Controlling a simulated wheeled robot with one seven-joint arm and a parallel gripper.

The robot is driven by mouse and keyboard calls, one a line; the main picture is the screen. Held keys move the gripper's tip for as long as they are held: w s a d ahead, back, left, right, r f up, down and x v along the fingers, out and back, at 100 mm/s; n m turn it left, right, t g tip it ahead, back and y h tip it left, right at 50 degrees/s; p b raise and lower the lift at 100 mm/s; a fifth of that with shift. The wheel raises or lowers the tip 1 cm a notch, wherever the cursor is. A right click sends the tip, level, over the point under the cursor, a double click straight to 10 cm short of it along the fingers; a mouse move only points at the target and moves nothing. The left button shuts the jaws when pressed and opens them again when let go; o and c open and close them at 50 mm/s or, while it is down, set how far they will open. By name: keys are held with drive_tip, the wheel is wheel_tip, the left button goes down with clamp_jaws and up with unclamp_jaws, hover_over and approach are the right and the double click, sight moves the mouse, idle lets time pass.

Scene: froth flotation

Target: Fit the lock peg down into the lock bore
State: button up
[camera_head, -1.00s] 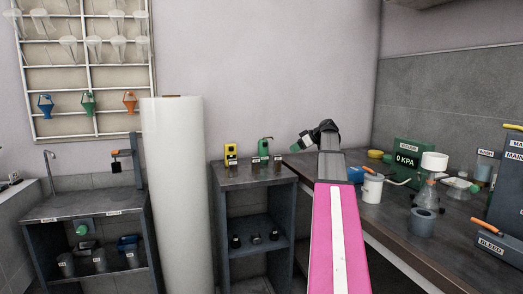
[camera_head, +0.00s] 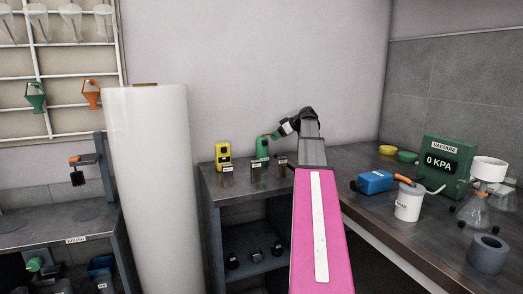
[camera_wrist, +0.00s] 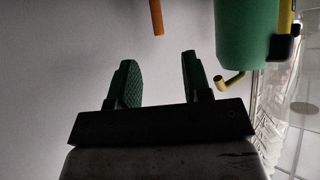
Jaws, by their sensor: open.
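My gripper (camera_wrist: 156,65) is open, with nothing between its two green fingers in the wrist view. In the head view my gripper (camera_head: 274,135) points left, and its tips overlap the top of a green device (camera_head: 262,150) on the dark cabinet; I cannot tell if they touch. In the wrist view a green cylinder (camera_wrist: 246,38) hangs at upper right, apart from the fingers. A yellow hooked rod (camera_wrist: 232,81) shows just below it. An orange rod (camera_wrist: 157,16) is beyond the fingertips. I cannot pick out the lock peg or the lock bore with certainty.
A yellow device (camera_head: 222,155) and several small dark containers (camera_head: 256,173) share the cabinet top (camera_head: 207,172). A tall white cylinder (camera_head: 148,180) stands left of it. The right bench holds a blue box (camera_head: 374,182), a white mug (camera_head: 408,205) and a green vacuum gauge (camera_head: 448,162).

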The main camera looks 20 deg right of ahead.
drive_tip(key=x, duration=0.9)
drive_tip(key=shift+w+f, duration=0.1)
drive_tip(key=shift+f, duration=0.05)
clamp_jaws()
